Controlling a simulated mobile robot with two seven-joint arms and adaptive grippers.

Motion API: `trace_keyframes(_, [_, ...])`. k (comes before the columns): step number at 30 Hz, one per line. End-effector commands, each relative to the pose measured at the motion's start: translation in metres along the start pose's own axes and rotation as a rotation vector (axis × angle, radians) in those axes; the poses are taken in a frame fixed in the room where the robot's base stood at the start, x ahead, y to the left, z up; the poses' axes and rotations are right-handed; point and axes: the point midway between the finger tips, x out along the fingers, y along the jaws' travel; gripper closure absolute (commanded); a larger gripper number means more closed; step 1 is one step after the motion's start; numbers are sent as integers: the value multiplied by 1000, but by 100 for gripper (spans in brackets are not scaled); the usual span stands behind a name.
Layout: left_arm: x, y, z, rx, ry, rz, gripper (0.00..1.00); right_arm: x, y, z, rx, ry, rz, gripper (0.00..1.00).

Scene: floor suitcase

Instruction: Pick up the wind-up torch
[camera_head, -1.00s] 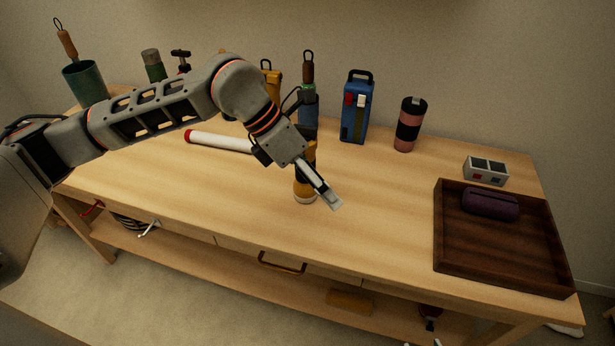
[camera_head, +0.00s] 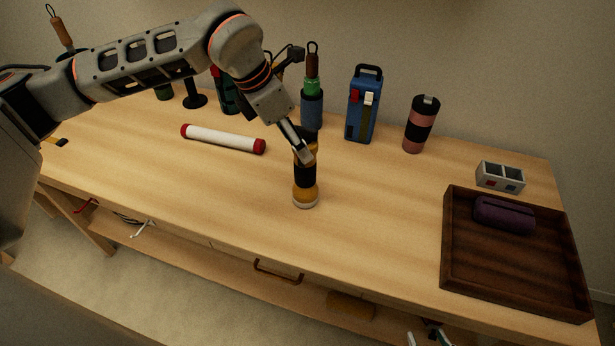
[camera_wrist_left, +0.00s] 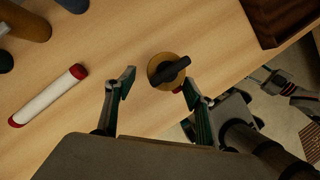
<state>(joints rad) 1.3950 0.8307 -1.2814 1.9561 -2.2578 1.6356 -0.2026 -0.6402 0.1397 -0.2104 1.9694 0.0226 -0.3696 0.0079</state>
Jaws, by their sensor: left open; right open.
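The wind-up torch (camera_head: 305,187), yellow with a black middle band, stands upright near the middle of the table. The left wrist view looks down on its round yellow top with a black crank (camera_wrist_left: 168,70). My left gripper (camera_head: 304,150) overlaps the torch's upper part in the head view. In the left wrist view this gripper (camera_wrist_left: 157,88) is open, with the torch top just beyond and between its fingertips, nearer the right finger. I cannot tell whether they touch. My right gripper (camera_head: 425,338) shows only partly at the bottom edge of the head view, below the table front.
A white tube with red ends (camera_head: 223,139) lies left of the torch. Behind stand a blue-and-green bottle (camera_head: 312,107), a blue case (camera_head: 363,107) and a pink-black tumbler (camera_head: 420,125). A dark wooden tray (camera_head: 500,270) holds a purple pouch (camera_head: 504,213). Table between torch and tray is clear.

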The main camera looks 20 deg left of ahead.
Motion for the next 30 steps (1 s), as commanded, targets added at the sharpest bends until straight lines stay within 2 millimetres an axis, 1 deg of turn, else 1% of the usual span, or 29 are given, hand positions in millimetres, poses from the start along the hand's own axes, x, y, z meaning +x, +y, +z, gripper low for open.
trace_keyframes(3, [14,-1,-1,0,3,-3,46,-1,-1,3,0,-5,-1,58])
trace_keyframes(8, [25,-2,-1,0,1,-2,46,-3,-3,7,1,-12,-4,58])
trace_keyframes(10, [32,-3,-2,0,2,-3,46,-3,-3,7,1,-12,-4,58])
trace_keyframes(15, [57,-5,-4,-1,4,-4,46,-3,-3,7,1,-12,-4,58])
trace_keyframes(18, [68,-5,-4,-1,2,-4,46,-2,-3,7,1,-11,-4,58])
trace_keyframes(21, [72,-4,-4,0,1,-2,46,-2,-2,6,1,-11,-3,58])
trace_keyframes(25, [71,-4,-4,0,1,-2,46,-1,-2,6,0,-9,-3,58])
trace_keyframes(26, [71,-4,-4,0,1,-2,49,-1,-2,5,0,-9,-3,58])
trace_keyframes(27, [71,-4,-4,0,1,-2,59,-1,-2,5,0,-9,-3,58])
trace_keyframes(29, [71,-4,-4,0,1,-2,75,-1,-2,5,0,-9,-3,58])
trace_keyframes(30, [71,-4,-4,0,1,-2,85,-1,-2,5,0,-9,-3,58])
